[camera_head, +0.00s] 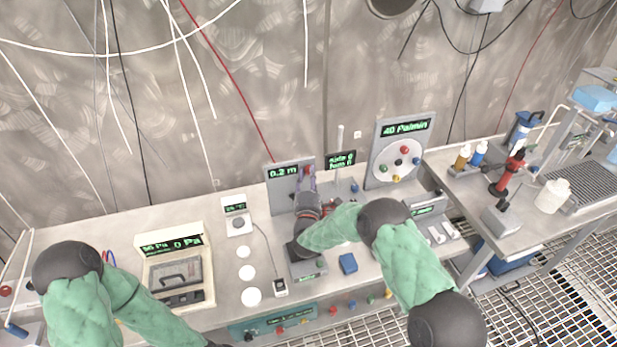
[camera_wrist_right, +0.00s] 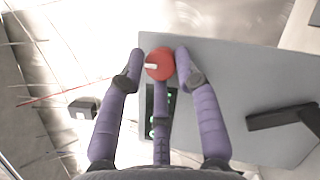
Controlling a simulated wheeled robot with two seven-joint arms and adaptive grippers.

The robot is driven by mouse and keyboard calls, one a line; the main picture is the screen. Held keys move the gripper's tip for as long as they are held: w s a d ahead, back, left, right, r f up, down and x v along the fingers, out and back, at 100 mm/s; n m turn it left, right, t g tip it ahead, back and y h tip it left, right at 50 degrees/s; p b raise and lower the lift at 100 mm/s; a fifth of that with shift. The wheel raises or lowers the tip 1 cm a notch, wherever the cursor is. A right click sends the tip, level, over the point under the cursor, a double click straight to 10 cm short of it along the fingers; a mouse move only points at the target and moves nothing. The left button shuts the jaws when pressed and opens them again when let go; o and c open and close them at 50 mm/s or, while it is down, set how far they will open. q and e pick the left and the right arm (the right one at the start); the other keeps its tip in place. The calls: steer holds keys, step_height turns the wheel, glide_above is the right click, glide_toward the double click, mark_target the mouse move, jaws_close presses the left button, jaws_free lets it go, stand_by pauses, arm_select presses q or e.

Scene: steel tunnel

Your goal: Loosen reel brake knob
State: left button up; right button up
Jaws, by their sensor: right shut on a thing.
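The red round knob (camera_wrist_right: 160,64) with a white mark sits on a grey panel (camera_wrist_right: 240,75) in the right wrist view. My right gripper (camera_wrist_right: 160,70) has purple fingers on both sides of the knob and one below it, shut on it. In the head view my right gripper (camera_head: 308,185) is at the grey panel reading "0.2 m" (camera_head: 283,172); the arm and hand hide much of what lies under them. My left arm runs along the lower left, and its gripper is out of the picture.
A cream case (camera_head: 172,243) with a pressure display stands on the bench at left. White discs (camera_head: 247,273) lie beside it. A blue block (camera_head: 348,263) is close to my right forearm. A round-dial panel (camera_head: 400,155) stands right of the hand. A black handle (camera_wrist_right: 280,117) juts near the fingers.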

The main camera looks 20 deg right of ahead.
steer(key=shift+s+f, duration=0.1)
steer(key=shift+f, duration=0.25)
jaws_close()
steer(key=o, duration=1.1)
jaws_free()
steer(key=shift+d, duration=0.1)
steer(key=shift+r, duration=0.15)
steer(key=v, duration=1.2)
